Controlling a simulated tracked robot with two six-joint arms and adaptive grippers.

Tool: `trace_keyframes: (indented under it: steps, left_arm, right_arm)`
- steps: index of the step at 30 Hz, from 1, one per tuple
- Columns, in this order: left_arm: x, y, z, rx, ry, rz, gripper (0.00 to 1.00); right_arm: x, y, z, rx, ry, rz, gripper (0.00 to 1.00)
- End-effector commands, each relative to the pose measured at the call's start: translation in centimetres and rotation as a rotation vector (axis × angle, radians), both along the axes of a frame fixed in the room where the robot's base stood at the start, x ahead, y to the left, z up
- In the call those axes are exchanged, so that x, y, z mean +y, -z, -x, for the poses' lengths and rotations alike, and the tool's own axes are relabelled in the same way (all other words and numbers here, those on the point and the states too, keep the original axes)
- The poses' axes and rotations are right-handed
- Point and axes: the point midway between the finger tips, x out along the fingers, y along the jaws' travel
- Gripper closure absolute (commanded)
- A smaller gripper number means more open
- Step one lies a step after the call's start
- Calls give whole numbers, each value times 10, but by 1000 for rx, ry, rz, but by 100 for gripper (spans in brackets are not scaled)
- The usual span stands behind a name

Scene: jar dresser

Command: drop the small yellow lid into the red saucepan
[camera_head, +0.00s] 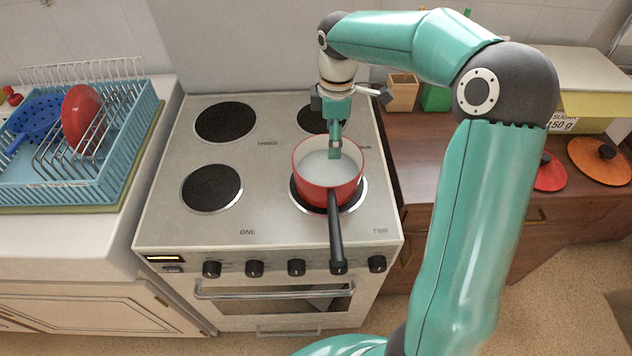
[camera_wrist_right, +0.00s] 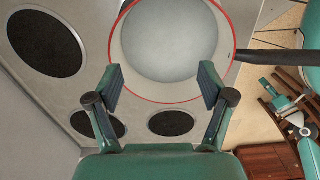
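The red saucepan (camera_head: 318,190) stands on the front right hob plate, its black handle (camera_head: 336,235) pointing to the stove's front edge. My right gripper (camera_head: 335,148) is over the far part of the pan's opening, pointing down. In the right wrist view my right gripper (camera_wrist_right: 161,84) has its fingers wide apart with nothing between them. The saucepan (camera_wrist_right: 172,101) shows beyond the fingertips, and its pale inside looks empty where it is visible. I see no small yellow lid in either view. My left gripper is not in view.
A red lid (camera_head: 550,174) and an orange lid (camera_head: 598,168) lie on the dresser (camera_head: 425,160) at right, near a yellow sugar box (camera_head: 580,105). A blue dish rack (camera_head: 95,178) stands left of the stove. Three hob plates are bare.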

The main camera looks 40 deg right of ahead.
Motion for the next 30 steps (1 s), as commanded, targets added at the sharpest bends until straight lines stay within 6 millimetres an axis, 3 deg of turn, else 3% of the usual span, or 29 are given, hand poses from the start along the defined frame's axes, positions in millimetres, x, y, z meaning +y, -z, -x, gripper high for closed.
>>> trace_keyframes:
  steps: [14, 30]
  left_arm:
    - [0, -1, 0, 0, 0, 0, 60]
    - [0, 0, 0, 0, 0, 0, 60]
  right_arm:
    - [0, -8, -1, -2, 0, 1, 11]
    - [0, -102, -3, -3, -1, 1, 11]
